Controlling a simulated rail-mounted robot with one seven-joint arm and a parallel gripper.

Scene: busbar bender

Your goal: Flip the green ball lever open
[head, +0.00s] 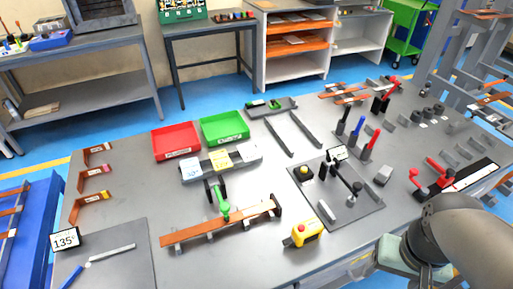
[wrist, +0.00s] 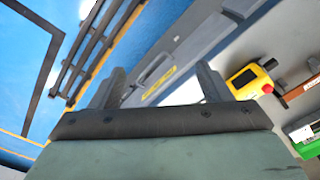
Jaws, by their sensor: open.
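The green ball lever (head: 224,208) stands near the middle of the bench in the head view. Its green ball is at the near end, beside a long copper bar (head: 222,224), and its dark base sits just in front of a grey block with label cards (head: 248,154). My gripper (wrist: 160,80) is open and empty in the wrist view, its two dark fingers wide apart. In the head view my arm is at the lower right, well away from the lever. The lever is not recognisable in the wrist view.
A yellow box with a red button (head: 303,233) stands between the lever and my arm; it also shows in the wrist view (wrist: 250,80). A dark plate (head: 335,224) with upright posts lies to its right. Red (head: 175,142) and green (head: 225,128) trays lie behind the lever.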

